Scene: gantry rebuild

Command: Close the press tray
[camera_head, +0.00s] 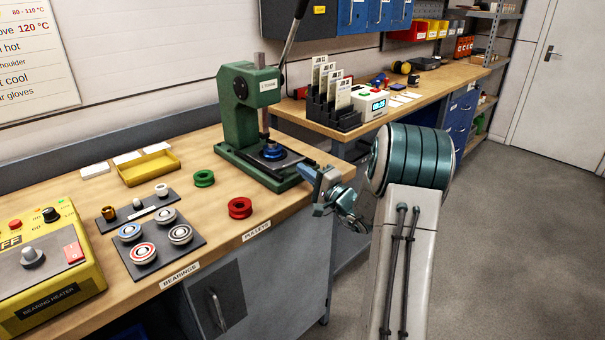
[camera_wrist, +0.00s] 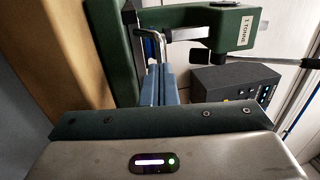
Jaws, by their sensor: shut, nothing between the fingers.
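The green press (camera_head: 240,105) stands on the workbench. Its tray, a dark plate (camera_head: 292,160), lies low in the green base, with a blue round part (camera_head: 273,152) on it under the ram. How far the tray sticks out is hard to tell, as my gripper covers its right end. My gripper (camera_head: 309,173) is shut and empty at the right front edge of the press base. In the wrist view, the shut blue fingers (camera_wrist: 160,70) point at a bent metal handle (camera_wrist: 150,38) beside the green base (camera_wrist: 115,45). Whether they touch it is unclear.
A red pulley (camera_head: 240,208) and a green pulley (camera_head: 204,178) lie left of the press. A yellow tray (camera_head: 149,168), bearings mat (camera_head: 155,245) and yellow bearing heater (camera_head: 45,255) stand farther left. A card rack (camera_head: 330,112) is behind. The floor to the right is clear.

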